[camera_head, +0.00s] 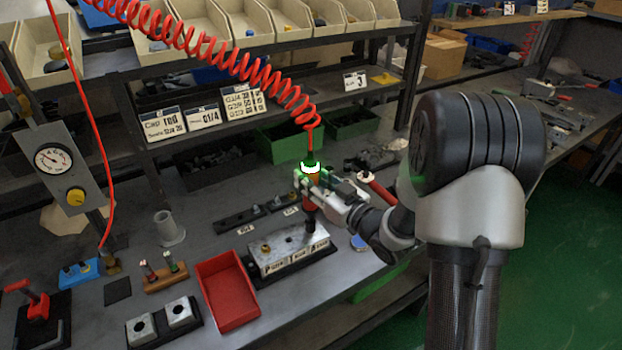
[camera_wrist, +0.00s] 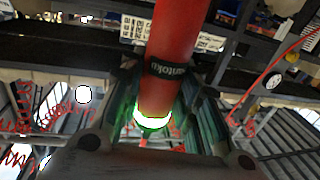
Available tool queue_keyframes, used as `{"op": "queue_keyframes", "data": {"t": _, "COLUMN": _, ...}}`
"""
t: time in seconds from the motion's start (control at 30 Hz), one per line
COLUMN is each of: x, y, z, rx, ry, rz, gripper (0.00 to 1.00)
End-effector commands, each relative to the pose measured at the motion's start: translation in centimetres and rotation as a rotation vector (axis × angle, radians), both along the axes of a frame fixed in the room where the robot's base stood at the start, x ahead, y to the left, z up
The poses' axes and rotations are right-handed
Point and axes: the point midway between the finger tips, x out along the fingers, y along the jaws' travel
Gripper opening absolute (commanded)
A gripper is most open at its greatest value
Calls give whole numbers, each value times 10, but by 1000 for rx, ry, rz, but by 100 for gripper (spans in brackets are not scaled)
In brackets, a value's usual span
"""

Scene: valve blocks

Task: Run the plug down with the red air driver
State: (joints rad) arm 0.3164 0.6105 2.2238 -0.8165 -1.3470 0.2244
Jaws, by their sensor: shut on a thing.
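The red air driver (camera_head: 309,200) hangs upright on its coiled red hose, with a lit white-green ring near its top. My gripper (camera_head: 314,187) is shut around its body from the right. In the wrist view the driver (camera_wrist: 168,50) runs between my fingers, its ring glowing. Its dark lower end is over the right part of the metal valve block (camera_head: 285,248); I cannot tell whether it touches anything there. A small brass plug-like piece (camera_head: 266,248) shows on the block's left part. Whatever is under the driver's tip is too small to make out.
A red tray (camera_head: 228,292) lies left of the block. A wooden stand (camera_head: 165,275) with small fittings and a black fixture with two metal blocks (camera_head: 163,322) are farther left. A gauge panel (camera_head: 57,165) stands at the left. Green bins (camera_head: 283,141) line the back.

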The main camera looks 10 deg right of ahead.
Motion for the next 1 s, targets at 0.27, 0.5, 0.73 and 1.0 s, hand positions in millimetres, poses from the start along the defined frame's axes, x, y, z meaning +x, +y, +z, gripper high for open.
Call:
{"op": "queue_keyframes", "data": {"t": 0.27, "x": 1, "y": 0, "z": 12, "rx": 1, "ry": -12, "rz": 1, "gripper": 0}}
{"op": "queue_keyframes", "data": {"t": 0.5, "x": 1, "y": 0, "z": 35, "rx": 0, "ry": -16, "rz": 1, "gripper": 0}}
{"op": "queue_keyframes", "data": {"t": 0.73, "x": 1, "y": 0, "z": 60, "rx": 1, "ry": -15, "rz": 1, "gripper": 0}}
{"op": "queue_keyframes", "data": {"t": 1.0, "x": 1, "y": 0, "z": 77, "rx": 1, "ry": -14, "rz": 1, "gripper": 0}}
